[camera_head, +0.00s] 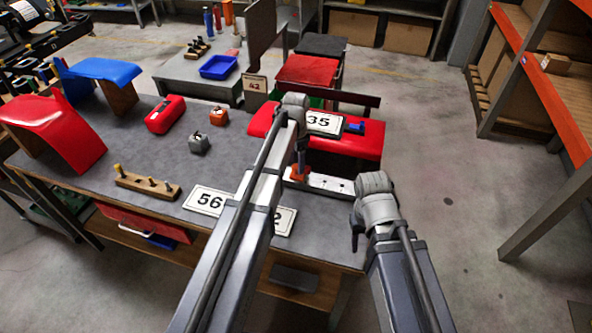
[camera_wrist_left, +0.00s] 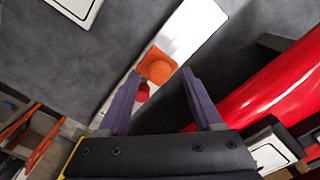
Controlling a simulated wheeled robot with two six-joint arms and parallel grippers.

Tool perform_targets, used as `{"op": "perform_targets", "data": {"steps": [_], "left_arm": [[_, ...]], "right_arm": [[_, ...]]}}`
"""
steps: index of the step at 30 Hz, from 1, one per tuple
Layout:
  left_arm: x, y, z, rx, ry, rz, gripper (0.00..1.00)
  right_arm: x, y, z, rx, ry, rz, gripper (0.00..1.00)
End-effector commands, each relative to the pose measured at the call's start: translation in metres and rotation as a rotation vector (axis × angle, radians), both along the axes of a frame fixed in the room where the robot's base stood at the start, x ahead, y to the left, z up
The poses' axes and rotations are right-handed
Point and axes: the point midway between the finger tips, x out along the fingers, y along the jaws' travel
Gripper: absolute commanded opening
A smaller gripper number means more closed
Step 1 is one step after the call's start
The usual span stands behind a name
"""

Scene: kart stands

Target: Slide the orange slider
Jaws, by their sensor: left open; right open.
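The orange slider (camera_head: 297,173) sits near the left end of a white rail (camera_head: 330,185) at the right part of the grey table. In the left wrist view the orange slider (camera_wrist_left: 157,66) shows on the white rail (camera_wrist_left: 190,33), with a small red part (camera_wrist_left: 142,92) beside it. My left gripper (camera_head: 300,150) is just above the slider. In the left wrist view its open fingers (camera_wrist_left: 162,75) lie on both sides of the slider; I cannot tell whether they touch it. My right gripper (camera_head: 356,232) is open and empty off the table's right edge; its fingers are partly hidden.
A red curved panel (camera_head: 350,141) lies behind the rail, with a "35" plate (camera_head: 323,122) and a blue piece on it. A "56" plate (camera_head: 206,199) and a wooden peg block (camera_head: 147,184) lie to the left. Open floor is at the right.

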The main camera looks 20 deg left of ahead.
Motion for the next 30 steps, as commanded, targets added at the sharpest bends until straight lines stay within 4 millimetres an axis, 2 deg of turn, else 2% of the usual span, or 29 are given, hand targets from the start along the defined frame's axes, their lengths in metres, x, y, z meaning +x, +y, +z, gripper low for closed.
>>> {"op": "perform_targets", "data": {"steps": [1, 3, 12, 30], "left_arm": [[-0.0001, -0.0001, -0.009, 0.0, 0.0, 0.0, 0.67], [0.0, 0.0, -0.0116, 0.0, 0.0, 0.0, 0.67], [0.0, 0.0, -0.0111, 0.0, 0.0, 0.0, 0.67], [-0.0001, 0.0001, -0.0111, 0.0, 0.0, 0.0, 0.0]], "right_arm": [[0.0, 0.0, -0.0091, 0.0, 0.0, 0.0, 0.5], [0.0, 0.0, -0.0116, 0.0, 0.0, 0.0, 0.5], [-0.0001, 0.0, -0.0111, 0.0, 0.0, 0.0, 0.5], [0.0, 0.0001, -0.0112, 0.0, 0.0, 0.0, 0.5]]}}
